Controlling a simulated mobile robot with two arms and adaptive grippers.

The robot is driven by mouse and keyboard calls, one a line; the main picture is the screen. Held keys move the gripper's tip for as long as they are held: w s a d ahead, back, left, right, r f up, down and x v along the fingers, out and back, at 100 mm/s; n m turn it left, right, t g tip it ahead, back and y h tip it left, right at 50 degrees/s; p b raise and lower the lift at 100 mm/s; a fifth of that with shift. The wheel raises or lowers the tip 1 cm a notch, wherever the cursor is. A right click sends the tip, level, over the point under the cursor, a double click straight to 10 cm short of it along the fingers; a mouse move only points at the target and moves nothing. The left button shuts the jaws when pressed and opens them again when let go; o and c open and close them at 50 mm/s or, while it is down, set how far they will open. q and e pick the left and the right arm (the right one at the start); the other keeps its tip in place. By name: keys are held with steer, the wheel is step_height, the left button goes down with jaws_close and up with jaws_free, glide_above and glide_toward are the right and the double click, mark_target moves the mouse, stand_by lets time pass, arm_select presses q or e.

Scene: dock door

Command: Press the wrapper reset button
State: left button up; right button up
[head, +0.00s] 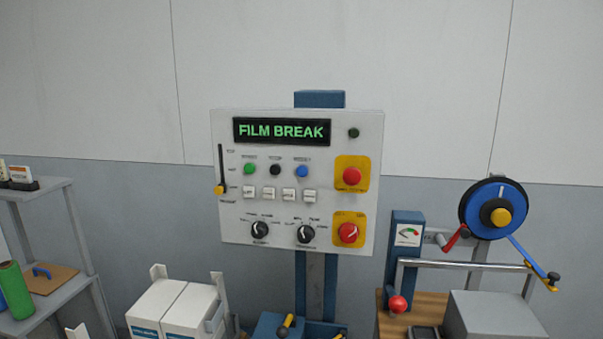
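A white control panel (230,230) stands on a blue post in the middle of the head view, its display (282,131) reading FILM BREAK in green. A row of round buttons sits below: green (250,169), black (275,170) and blue (302,171). Their small labels are too blurred to read, so I cannot tell for sure which is the reset button. Several square white buttons (269,193) lie under them. A red mushroom button (352,176) is on a yellow plate at the right. Neither of my grippers is in view.
A slider (220,189) and two black knobs (260,230) are on the panel; a red rotary switch (348,233) is lower right. White boxes (190,307) stand below left, a grey shelf (70,290) far left, a blue reel (510,205) right. Nothing blocks the panel's front.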

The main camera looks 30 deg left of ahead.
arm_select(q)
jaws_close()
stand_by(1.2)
